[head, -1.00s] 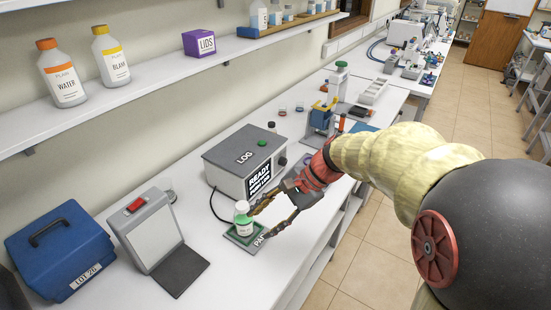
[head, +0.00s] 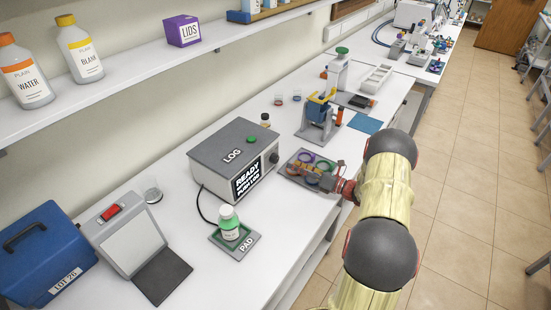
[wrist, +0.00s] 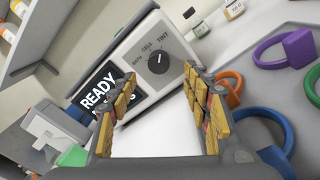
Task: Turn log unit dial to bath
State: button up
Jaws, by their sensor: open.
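The log unit (head: 222,150) is a grey-topped box marked LOG with a green button on top. Its screen (head: 248,180) reads READY and a further line. Its black dial (wrist: 159,64) shows clearly in the wrist view, with labels BATH, CELL and TINT around it from left to upper right. The white pointer mark points roughly upward, toward the TINT side. In the head view the dial (head: 274,158) is on the right of the front panel. My gripper (wrist: 160,95) is open and empty, facing the front panel, apart from the dial. In the head view, my gripper (head: 300,170) is right of the unit.
A green-labelled bottle (head: 230,228) stands on the PAD (head: 246,246) in front of the unit. A tray (head: 306,155) with coloured rings lies behind my gripper; purple (wrist: 285,48), blue and orange rings show nearby. A blue-and-yellow device (head: 318,110) stands farther back.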

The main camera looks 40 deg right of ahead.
aim_at(277, 159)
jog(key=b+x, duration=0.1)
jog(key=x, duration=0.6)
jog(key=shift+w+a, duration=0.15)
jog(key=shift+w, duration=0.15)
jog(key=c, duration=1.1)
jog(key=shift+c, duration=0.3)
